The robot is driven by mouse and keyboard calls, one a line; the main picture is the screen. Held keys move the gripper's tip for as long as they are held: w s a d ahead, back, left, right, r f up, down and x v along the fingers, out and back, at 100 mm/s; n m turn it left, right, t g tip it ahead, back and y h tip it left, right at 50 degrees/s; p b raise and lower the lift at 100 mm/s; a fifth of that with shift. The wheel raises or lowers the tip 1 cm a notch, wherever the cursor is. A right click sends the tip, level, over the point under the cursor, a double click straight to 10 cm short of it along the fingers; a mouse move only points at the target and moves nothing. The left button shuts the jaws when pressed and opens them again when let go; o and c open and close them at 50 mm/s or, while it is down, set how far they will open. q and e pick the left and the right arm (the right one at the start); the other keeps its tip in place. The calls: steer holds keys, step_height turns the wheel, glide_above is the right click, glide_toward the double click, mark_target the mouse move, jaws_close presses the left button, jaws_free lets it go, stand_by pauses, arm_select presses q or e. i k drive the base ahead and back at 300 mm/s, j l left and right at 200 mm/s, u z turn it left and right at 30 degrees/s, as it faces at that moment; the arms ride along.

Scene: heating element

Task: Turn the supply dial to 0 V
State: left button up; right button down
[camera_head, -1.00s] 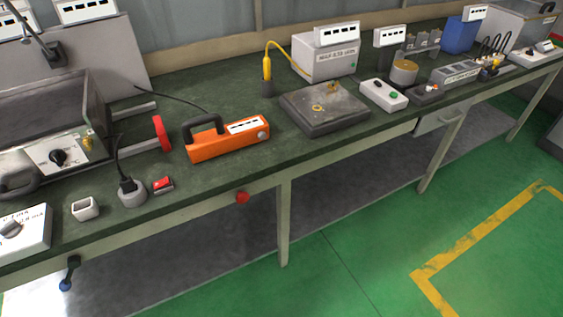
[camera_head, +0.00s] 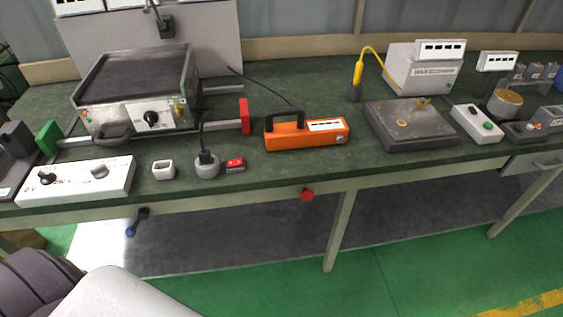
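I cannot tell for certain which dial is the supply dial, as the lettering is too small to read. A white control box (camera_head: 75,184) at the left front of the bench has a black knob (camera_head: 47,178) and a grey knob (camera_head: 99,170). Behind it, a grey metal unit with a dark flat top (camera_head: 137,80) has a black round dial (camera_head: 151,119) on its front panel. Neither gripper shows in the head view. A dark and pale rounded part at the lower left looks like part of my arm.
An orange handled device (camera_head: 307,134), a white cup-like block (camera_head: 163,170), a grey round plug base (camera_head: 207,167) and a red switch (camera_head: 235,165) stand on the green bench. A dark plate (camera_head: 409,126) and a white button box (camera_head: 477,124) are to the right. The green floor in front looks clear.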

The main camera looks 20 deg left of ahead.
mark_target(47, 178)
steer(key=u, duration=1.6)
